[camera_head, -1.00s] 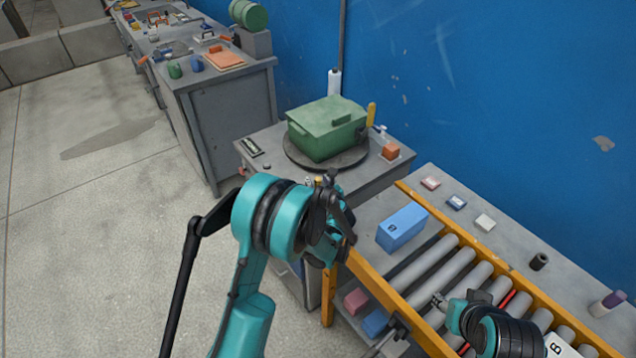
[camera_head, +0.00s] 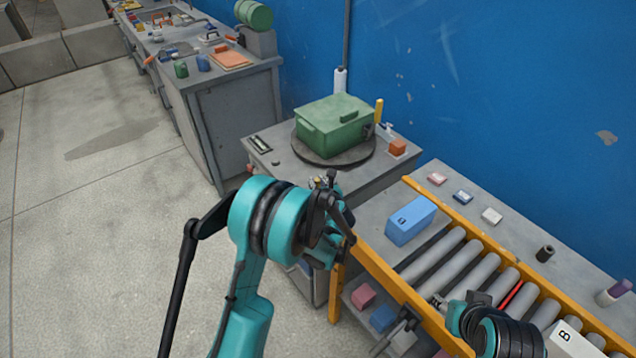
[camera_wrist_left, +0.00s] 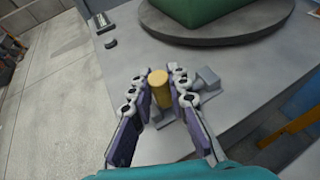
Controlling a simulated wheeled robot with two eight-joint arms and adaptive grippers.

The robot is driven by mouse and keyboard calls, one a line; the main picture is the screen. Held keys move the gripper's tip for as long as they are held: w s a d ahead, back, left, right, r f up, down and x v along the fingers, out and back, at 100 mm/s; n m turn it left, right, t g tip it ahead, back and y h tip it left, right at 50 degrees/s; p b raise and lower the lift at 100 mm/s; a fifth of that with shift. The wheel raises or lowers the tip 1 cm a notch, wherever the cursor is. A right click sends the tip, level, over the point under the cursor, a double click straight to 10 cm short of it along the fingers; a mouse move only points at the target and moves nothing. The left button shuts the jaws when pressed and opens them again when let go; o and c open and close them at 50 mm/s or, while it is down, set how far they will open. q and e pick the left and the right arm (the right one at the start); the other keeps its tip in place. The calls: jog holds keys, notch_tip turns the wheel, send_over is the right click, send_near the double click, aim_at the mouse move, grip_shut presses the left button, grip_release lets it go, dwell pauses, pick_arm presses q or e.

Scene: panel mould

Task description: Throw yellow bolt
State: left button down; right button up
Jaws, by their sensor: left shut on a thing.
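The yellow bolt (camera_wrist_left: 158,88) shows in the left wrist view as a short, round-ended yellow cylinder between the fingers, near the grey table's edge. My left gripper (camera_wrist_left: 160,98) is shut on it. A grey fitting (camera_wrist_left: 207,82) sits just right of the fingers. In the head view my left gripper (camera_head: 330,195) is at the near side of the grey table, and its own wrist hides most of the bolt.
A green lidded box (camera_head: 335,122) stands on a dark round turntable (camera_head: 310,154) behind the left gripper. A blue box (camera_head: 410,220) sits by the conveyor's yellow rail (camera_head: 385,278). Open floor lies to the left.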

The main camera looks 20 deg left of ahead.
pick_arm(q)
jog(key=c, duration=1.8)
grip_release()
jog(key=shift+s+a+f, duration=0.1)
jog(key=shift+s+a, duration=0.05)
jog(key=o, duration=0.4)
jog(key=shift+a, duration=0.15)
jog(key=shift+c, duration=0.2)
jog(key=shift+s+d, duration=0.15)
jog(key=shift+d, duration=0.05)
jog(key=v, duration=1.1)
jog(key=shift+s+r, duration=0.3)
jog(key=shift+d, duration=0.1)
